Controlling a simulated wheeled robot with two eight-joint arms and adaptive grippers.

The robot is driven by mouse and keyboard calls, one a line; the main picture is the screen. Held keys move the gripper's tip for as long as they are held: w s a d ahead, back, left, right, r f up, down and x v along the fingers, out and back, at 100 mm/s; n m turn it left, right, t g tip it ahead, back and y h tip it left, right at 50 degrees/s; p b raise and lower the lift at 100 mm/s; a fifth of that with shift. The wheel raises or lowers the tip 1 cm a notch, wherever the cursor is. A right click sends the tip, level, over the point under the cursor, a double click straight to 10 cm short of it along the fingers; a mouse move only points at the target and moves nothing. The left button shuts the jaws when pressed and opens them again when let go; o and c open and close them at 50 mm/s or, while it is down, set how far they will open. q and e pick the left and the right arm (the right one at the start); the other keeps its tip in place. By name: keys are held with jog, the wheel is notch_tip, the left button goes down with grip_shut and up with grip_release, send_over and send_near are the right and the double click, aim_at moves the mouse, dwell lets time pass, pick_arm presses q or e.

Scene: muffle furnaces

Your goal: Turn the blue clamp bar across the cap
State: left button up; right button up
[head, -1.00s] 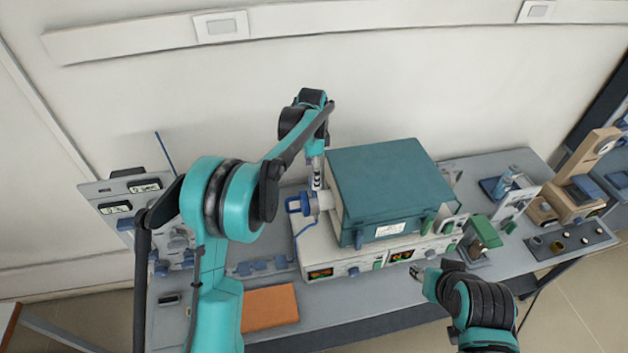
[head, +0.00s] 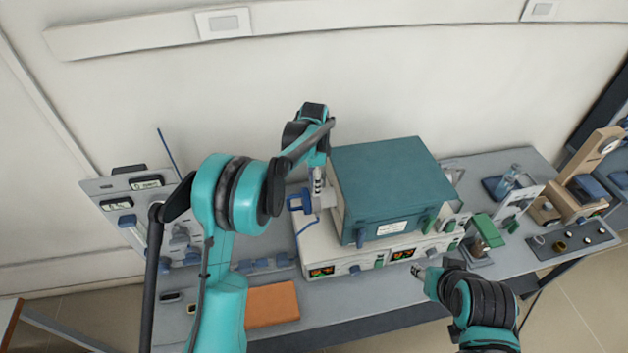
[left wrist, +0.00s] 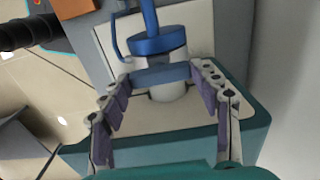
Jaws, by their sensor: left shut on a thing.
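The teal furnace (head: 390,180) stands on the bench, with a white port (head: 327,200) and blue fitting (head: 300,201) on its left side. In the left wrist view, a blue clamp bar (left wrist: 160,75) lies crosswise in front of the white cylinder (left wrist: 168,92), below a round blue collar (left wrist: 158,43). My left gripper (left wrist: 163,78) has a finger at each end of the bar and is shut on it. In the head view, my left gripper (head: 318,186) reaches down to the port. My right gripper (head: 420,273) is near the bench's front edge, its fingers too small to read.
A control base with lit displays (head: 328,270) is under the furnace. An orange mat (head: 270,307) lies front left. A panel with meters and blue knobs (head: 125,205) stands left. A green-topped stand (head: 485,230) and a socket tray (head: 572,240) occupy the right side.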

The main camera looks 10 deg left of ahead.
pick_arm(q)
jog(key=shift+n, duration=0.3)
jog(key=n+b, duration=0.1)
jog(key=n, duration=0.2)
jog(key=shift+n+b, duration=0.3)
jog(key=shift+b, duration=0.05)
jog(key=n+b, duration=0.1)
jog(key=n, duration=0.3)
jog(key=n+b, duration=0.1)
jog(key=n, duration=0.4)
jog(key=shift+n, duration=2.3)
jog(key=o, duration=1.2)
jog(key=shift+c, duration=0.2)
jog(key=shift+r, duration=0.1)
